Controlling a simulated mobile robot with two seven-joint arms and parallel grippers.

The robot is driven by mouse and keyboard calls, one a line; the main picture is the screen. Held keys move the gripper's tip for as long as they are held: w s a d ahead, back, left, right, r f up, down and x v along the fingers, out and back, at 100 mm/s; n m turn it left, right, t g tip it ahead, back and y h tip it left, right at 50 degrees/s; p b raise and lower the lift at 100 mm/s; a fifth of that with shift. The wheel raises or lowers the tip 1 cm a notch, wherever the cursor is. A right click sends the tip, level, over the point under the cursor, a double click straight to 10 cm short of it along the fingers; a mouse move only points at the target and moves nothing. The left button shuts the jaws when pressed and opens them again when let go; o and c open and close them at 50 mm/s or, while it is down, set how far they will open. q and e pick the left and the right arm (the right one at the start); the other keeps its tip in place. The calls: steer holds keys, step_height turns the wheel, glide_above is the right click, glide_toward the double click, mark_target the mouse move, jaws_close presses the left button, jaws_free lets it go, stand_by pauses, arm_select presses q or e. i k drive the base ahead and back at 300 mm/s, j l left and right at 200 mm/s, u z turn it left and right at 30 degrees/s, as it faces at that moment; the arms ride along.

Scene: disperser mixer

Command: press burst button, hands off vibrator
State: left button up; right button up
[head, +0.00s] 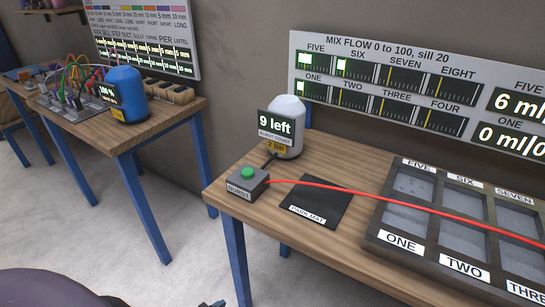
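The burst button is a green cap (248,172) on a small grey box labelled BURST (249,186), at the near left corner of the right-hand wooden table. Nothing touches the button. Behind it stands a white rounded canister (289,112) whose display (277,127) reads "9 left", burst count. A dark label mat (316,203), apparently reading PARK MAT, lies bare to the right of the button. I cannot identify the vibrator in this view. Neither of my grippers shows.
A thin red line (400,205) runs from beside the button box rightward over the mat and a dark tray (378,238) with numbered compartments. A wall panel (420,85) shows mix flow gauges. A second table (150,125) with a blue canister (126,92) stands at left.

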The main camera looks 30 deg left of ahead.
mark_target(247, 173)
steer(key=u, duration=1.1)
